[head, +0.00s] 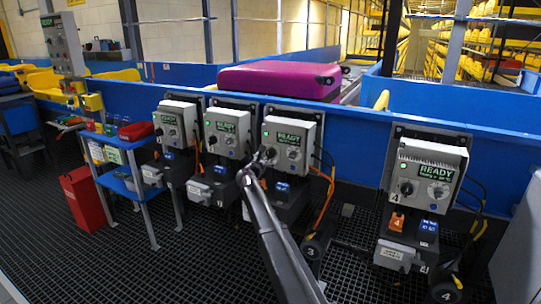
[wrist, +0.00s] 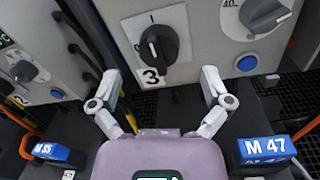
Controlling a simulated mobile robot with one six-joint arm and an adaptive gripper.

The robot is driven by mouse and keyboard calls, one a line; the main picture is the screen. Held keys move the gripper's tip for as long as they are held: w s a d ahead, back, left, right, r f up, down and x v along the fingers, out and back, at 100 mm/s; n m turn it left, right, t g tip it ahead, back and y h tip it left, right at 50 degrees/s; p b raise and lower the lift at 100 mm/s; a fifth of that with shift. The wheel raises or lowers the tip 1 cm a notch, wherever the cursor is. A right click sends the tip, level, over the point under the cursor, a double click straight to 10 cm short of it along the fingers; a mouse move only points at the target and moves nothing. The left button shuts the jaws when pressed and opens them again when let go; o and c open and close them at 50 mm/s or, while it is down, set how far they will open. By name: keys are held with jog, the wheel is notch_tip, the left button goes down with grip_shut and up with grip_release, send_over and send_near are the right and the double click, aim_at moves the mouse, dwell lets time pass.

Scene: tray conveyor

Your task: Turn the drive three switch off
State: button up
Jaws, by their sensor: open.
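The drive three box (head: 291,139) is the third grey unit from the left, with a lit READY display and a green light in the head view. In the wrist view its black rotary switch (wrist: 158,45) sits below an "I" mark and above the "3" label (wrist: 151,77). The knob's handle looks roughly upright; I cannot tell its exact setting. My gripper (wrist: 161,74) is open, its two fingers apart below and to either side of the switch, not touching it. In the head view my gripper (head: 262,159) is in front of the box's lower left and partly hides the switch.
Similar boxes stand to the left, the nearest being the second drive box (head: 228,131); drive four (head: 428,171) is to the right. A second knob (wrist: 265,14) and a blue button (wrist: 247,63) are close by. A magenta suitcase (head: 280,79) lies on the conveyor behind.

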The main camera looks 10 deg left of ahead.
aim_at(269, 155)
jog(key=shift+x, duration=2.4)
jog(key=c, duration=1.2)
